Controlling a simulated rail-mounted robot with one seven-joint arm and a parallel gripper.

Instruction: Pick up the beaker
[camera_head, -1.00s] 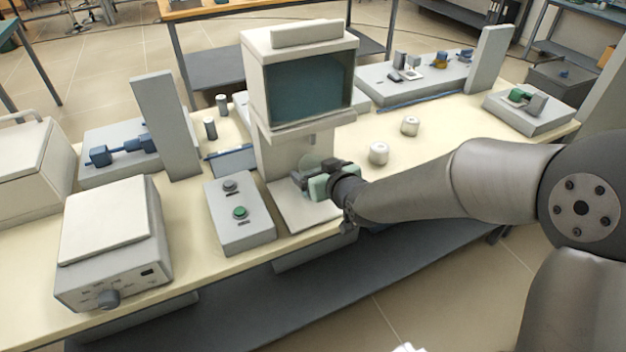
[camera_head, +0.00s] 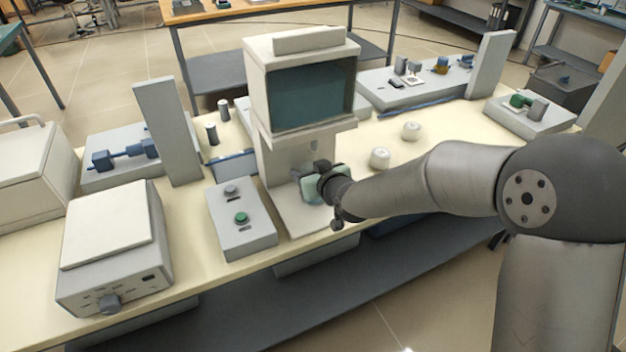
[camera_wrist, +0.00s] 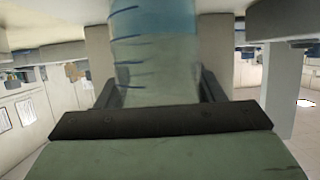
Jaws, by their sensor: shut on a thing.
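The beaker (camera_wrist: 155,60) is clear, with blue graduation lines and a bluish tint in its upper part in the wrist view. My gripper (camera_wrist: 158,88) is shut on it, with one dark finger on each side of the glass. In the head view my gripper (camera_head: 313,184) is at the front of the white stand with the dark screen, above its base plate (camera_head: 300,216). There my gripper largely hides the beaker, and I cannot tell whether it touches the plate.
The screen housing (camera_head: 305,90) overhangs my gripper, with the stand's column (camera_head: 276,160) behind. A grey box with two buttons (camera_head: 241,222) is close on the left. Two small white pots (camera_head: 380,158) stand to the right. A furnace-like box (camera_head: 115,245) is at the front left.

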